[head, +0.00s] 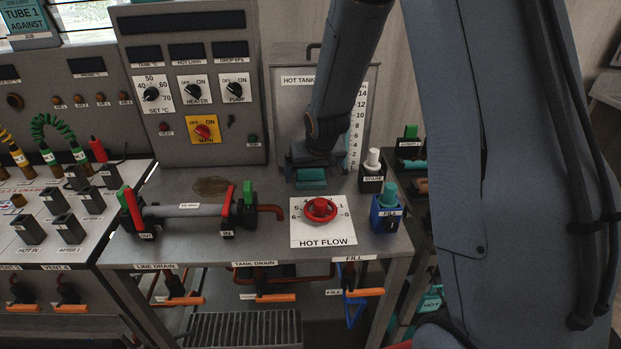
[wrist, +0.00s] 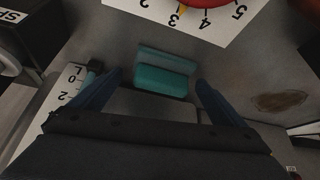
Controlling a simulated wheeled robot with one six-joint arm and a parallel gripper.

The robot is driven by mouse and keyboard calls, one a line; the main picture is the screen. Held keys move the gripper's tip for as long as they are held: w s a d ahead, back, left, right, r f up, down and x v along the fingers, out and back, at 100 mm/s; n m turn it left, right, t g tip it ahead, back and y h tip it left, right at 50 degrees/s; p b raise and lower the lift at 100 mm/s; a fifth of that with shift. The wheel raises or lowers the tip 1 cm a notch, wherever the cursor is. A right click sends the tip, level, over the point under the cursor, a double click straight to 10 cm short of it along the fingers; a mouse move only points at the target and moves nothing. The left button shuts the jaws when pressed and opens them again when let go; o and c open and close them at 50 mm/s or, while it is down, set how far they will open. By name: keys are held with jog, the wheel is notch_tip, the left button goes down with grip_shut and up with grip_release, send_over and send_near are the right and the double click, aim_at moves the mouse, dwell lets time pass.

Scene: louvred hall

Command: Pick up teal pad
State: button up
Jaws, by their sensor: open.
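The teal pad (head: 311,175) lies on the grey bench top in front of the hot tank panel, just below my gripper (head: 312,163). In the wrist view the teal pad (wrist: 163,77) shows a darker far face and a brighter near face. My gripper (wrist: 160,84) is open, with its two blue fingers at the left and right of the pad. A gap shows on each side of the pad, so neither finger visibly touches it. In the head view my wrist hides the pad's back.
A red hot flow wheel (head: 320,209) on a white plate is just in front of the pad. A white-capped spare bottle (head: 372,170) and a blue fill block (head: 385,212) stand to the right. A pipe (head: 185,210) lies left. The tank panel (head: 290,120) rises close behind.

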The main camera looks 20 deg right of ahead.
jog(key=shift+c, duration=0.2)
jog(key=c, duration=1.1)
jog(key=shift+r, duration=0.15)
jog(key=shift+s+r+p, duration=0.1)
jog(key=shift+r+p, duration=0.55)
jog(key=shift+p, duration=0.1)
jog(key=b, duration=0.2)
jog(key=shift+a+f+b, duration=0.25)
jog(key=shift+a+b, duration=0.1)
jog(key=shift+a, duration=0.05)
jog(key=a+b, duration=0.1)
jog(key=b, duration=0.4)
jog(key=shift+s+a, duration=0.2)
jog(key=shift+a, duration=0.15)
jog(key=s+a+b, duration=0.1)
jog(key=a+b, duration=0.1)
jog(key=a, duration=0.1)
jog(key=s+a+b, duration=0.1)
jog(key=a+b, duration=0.1)
jog(key=a, duration=0.1)
jog(key=a+b, duration=0.2)
jog(key=a, duration=0.1)
jog(key=shift+s+a, duration=0.4)
notch_tip(320, 180, up, 14)
jog(key=shift+s+a+r+p, duration=0.1)
jog(key=shift+p, duration=0.2)
